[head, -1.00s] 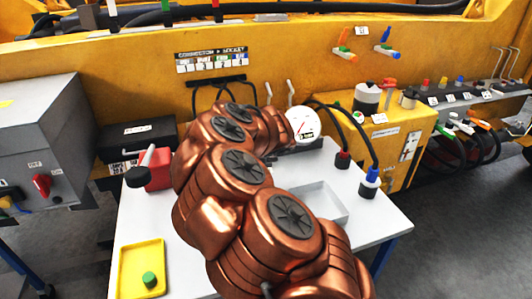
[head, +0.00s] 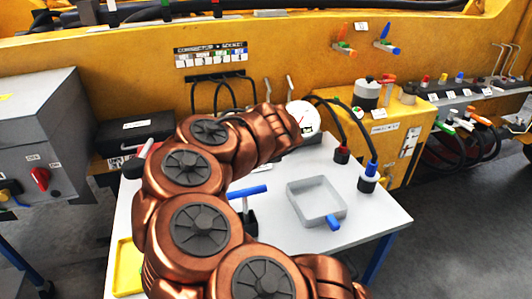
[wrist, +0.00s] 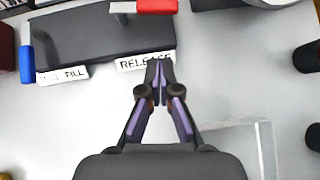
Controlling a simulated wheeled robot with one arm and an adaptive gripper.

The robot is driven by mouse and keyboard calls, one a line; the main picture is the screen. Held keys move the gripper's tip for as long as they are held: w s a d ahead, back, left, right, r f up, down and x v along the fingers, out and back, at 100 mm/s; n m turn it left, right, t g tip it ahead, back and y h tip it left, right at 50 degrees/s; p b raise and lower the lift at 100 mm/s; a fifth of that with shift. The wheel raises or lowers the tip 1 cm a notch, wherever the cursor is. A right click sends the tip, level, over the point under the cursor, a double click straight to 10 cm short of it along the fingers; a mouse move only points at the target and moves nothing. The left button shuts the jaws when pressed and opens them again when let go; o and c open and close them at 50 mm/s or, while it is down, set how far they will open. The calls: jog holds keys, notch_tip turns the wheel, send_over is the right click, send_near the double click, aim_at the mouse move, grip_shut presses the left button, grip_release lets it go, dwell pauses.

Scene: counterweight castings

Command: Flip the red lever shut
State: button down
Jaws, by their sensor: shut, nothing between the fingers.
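The red lever (wrist: 157,6) shows at the top edge of the wrist view. It lies across the picture and points right from its pivot on a dark block (wrist: 95,32). A white RELEASE label (wrist: 146,61) sits on the block's near edge. My gripper (wrist: 157,64) is shut and empty, with its fingertips over the lower part of that label, below the lever in the picture and apart from it. A blue lever (wrist: 27,65) sits at the block's left end beside a FILL label (wrist: 62,75). In the head view my arm hides the red lever and the gripper.
A white gauge (head: 303,117) stands at the table's back. A grey tray (head: 292,208) and two cabled plugs (head: 342,155) (head: 368,180) are to the right. A blue bar (head: 247,190) shows beside my arm. The table's front right (head: 360,225) is clear.

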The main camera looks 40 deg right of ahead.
jog(key=shift+v, duration=2.55)
jog(key=shift+a, duration=0.1)
